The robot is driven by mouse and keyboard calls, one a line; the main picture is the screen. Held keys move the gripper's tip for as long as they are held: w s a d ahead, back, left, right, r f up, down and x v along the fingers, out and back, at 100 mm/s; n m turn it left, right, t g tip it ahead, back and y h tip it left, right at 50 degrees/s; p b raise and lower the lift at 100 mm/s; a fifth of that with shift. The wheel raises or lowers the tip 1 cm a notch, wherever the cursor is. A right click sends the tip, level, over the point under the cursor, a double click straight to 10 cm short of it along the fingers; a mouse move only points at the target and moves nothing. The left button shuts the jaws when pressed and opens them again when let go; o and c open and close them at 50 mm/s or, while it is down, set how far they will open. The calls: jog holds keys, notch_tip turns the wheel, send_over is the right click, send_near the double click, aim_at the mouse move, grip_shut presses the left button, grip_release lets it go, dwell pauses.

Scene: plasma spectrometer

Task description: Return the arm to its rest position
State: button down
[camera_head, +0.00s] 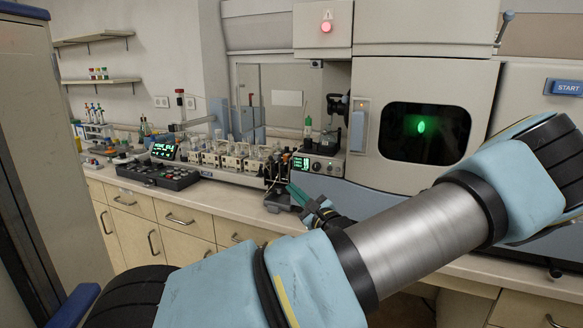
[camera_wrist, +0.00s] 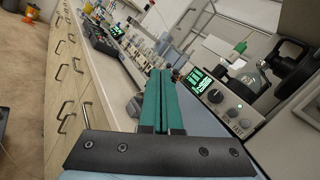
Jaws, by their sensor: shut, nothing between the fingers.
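My gripper (camera_head: 298,194) is in front of the bench, near the counter's front edge, with its green fingers pointing up and left. In the wrist view the green fingers of my gripper (camera_wrist: 164,100) lie side by side, closed and empty. My arm crosses the lower right of the head view, bent, with its grey tube and light blue joints close to the camera. It hides part of the bench front and the lower part of the spectrometer (camera_head: 390,80).
A small dark stand (camera_head: 275,190) is on the counter just left of the fingers. A control box with a green display (camera_head: 322,166) is behind them. A sample rack (camera_head: 235,165) and a black keypad console (camera_head: 158,174) stand farther left. Drawers (camera_head: 180,220) line the bench front.

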jog(key=s+a+f+n+g+y, duration=0.1)
jog(key=s+a+f+n+g, duration=0.15)
jog(key=a+g, duration=0.2)
jog(key=s+a+f+n+g+y, duration=0.1)
jog(key=s+a+n+g+y, duration=0.1)
jog(key=a+n+g, duration=0.3)
jog(key=s+a+f+n+g+y, duration=0.1)
jog(key=s+a+f+n+g, duration=0.15)
jog(key=a, duration=0.35)
jog(key=s+a+f+n+g+h, duration=0.3)
jog(key=s+n+g+h, duration=0.2)
jog(key=s, duration=0.4)
jog(key=s+d+r+n+t+h, duration=0.1)
jog(key=s+d+r+n+h, duration=0.2)
jog(key=d+r+n+h, duration=0.2)
notch_tip(320, 180, up, 3)
jog(key=n+h, duration=0.2)
jog(key=h, duration=0.1)
jog(key=shift+d+n+h, duration=0.2)
jog(key=shift+n+h, duration=0.1)
